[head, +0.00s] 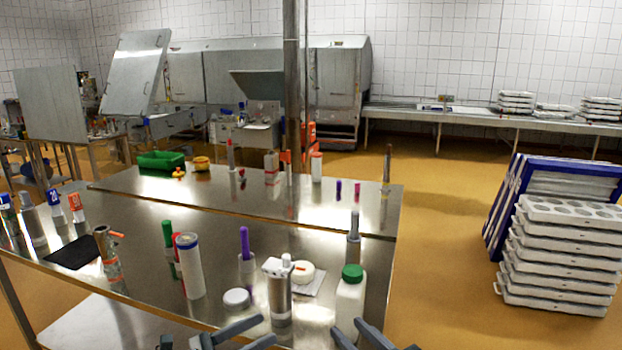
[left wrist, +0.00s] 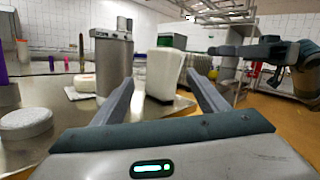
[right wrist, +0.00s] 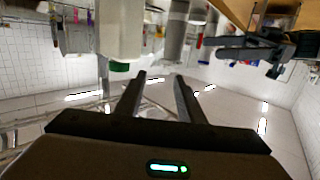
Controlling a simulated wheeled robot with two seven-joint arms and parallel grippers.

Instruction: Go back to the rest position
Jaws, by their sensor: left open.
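My left gripper (head: 268,328) is at the bottom edge of the head view, at the near side of the steel table (head: 140,215). It is open, with nothing between its fingers (left wrist: 165,90). My right gripper (head: 346,326) is to its right, close in front of a white bottle with a green cap (head: 350,298). Its fingers (right wrist: 161,78) stand apart and empty. The bottle stands upright and shows beyond the left fingers in the left wrist view (left wrist: 163,72). A steel cylinder (head: 279,305) stands left of the bottle.
A white round puck (head: 236,298) and a white cheese (head: 301,272) lie near the cylinder. A white tube (head: 190,265) and marker-like sticks stand further left. Stacked white moulds (head: 556,270) and blue-framed panels (head: 500,210) stand on the right. The floor (head: 440,260) between is clear.

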